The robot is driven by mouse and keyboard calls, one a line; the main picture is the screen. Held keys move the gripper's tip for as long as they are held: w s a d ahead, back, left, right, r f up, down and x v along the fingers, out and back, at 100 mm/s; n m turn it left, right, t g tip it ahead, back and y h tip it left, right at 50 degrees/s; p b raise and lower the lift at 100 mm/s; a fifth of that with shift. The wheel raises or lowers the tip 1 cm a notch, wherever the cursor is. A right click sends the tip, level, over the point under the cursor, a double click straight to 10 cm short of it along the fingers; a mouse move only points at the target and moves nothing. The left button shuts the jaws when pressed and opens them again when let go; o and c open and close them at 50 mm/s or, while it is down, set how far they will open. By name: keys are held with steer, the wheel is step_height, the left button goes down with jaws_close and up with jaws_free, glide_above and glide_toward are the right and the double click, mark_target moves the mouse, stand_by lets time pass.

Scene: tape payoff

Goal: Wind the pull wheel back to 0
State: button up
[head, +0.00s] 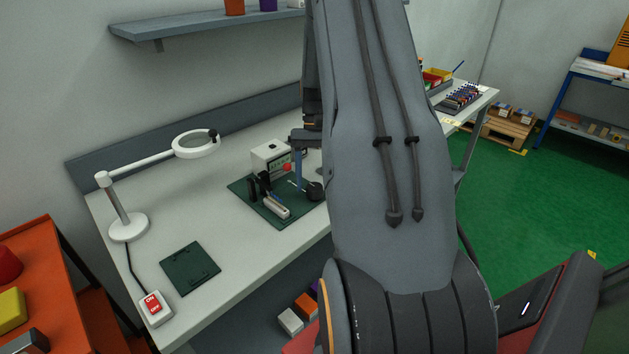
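A small tape device stands on a dark green base plate (240,188) on the workbench. It has a white box (266,158) with a red knob (287,167), black uprights (253,190) and a pale cylinder-like part (275,207). A dark round part (314,190) at its right may be the pull wheel; no scale or number is readable. My gripper (298,170) appears to be above the right side of the device, largely hidden by my own arm. One bluish finger-like part points down there. I cannot tell whether it touches anything or is open.
A magnifier lamp (194,145), a dark green plate (190,268) and a red-and-white switch box (155,308) are on the bench (225,280). A shelf (205,24) hangs above. An orange cart (60,290) stands at left. Green floor (530,220) is open at right.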

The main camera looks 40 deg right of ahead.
steer(key=b+v, duration=0.2)
steer(key=v, duration=0.6)
steer(key=shift+b, duration=0.35)
stand_by(0.4)
